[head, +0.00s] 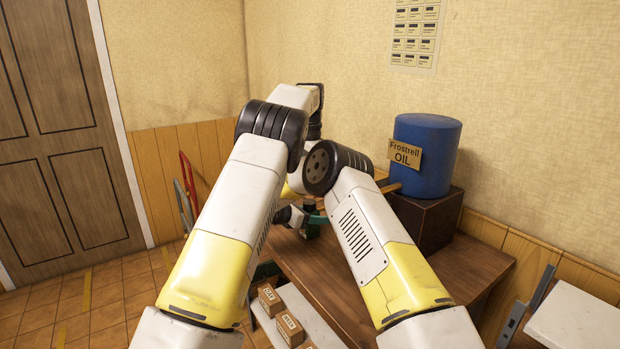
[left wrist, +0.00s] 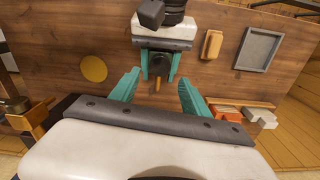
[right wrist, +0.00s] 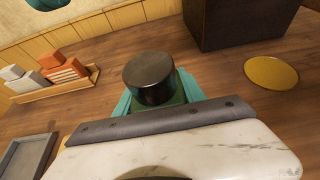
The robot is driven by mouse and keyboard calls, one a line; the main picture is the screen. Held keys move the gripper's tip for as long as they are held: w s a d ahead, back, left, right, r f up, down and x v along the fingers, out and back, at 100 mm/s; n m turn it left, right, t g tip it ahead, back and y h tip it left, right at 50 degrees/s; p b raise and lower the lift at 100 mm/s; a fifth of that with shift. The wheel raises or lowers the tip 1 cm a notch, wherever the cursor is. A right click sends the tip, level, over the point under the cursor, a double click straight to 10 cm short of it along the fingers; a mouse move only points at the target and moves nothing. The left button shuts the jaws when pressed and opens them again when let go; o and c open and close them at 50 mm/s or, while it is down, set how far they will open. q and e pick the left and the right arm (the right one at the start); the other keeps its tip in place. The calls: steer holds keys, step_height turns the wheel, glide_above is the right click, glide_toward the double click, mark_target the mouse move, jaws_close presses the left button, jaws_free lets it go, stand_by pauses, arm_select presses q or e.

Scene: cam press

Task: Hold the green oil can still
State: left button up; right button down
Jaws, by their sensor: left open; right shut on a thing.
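The green oil can (right wrist: 178,92), with a dark round cap, stands between the teal fingers of my right gripper (right wrist: 160,98) in the right wrist view. The fingers are shut on it, just above or at the table; I cannot tell which. In the head view my right gripper (head: 312,219) and the can are mostly hidden by my arms. My left gripper (left wrist: 158,90) is open and empty over the table in the left wrist view. It faces my right gripper (left wrist: 158,62), which shows beyond its fingers; the can is hard to make out there. The head view hides my left gripper.
A blue drum (head: 427,150) labelled Frostreil OIL stands on a dark box (head: 440,215) on the wooden table (head: 480,268). A yellow disc (right wrist: 271,73), a grey tray (right wrist: 25,158) and a wooden rack (right wrist: 55,88) with orange and grey blocks lie around the can.

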mark_target(310, 201)
arm_select(q)
steer(key=shift+r+m, duration=0.25)
steer(key=shift+m, duration=1.15)
steer(key=shift+f, duration=0.25)
step_height(310, 201, down, 7)
steer(key=shift+f, duration=0.15)
jaws_close()
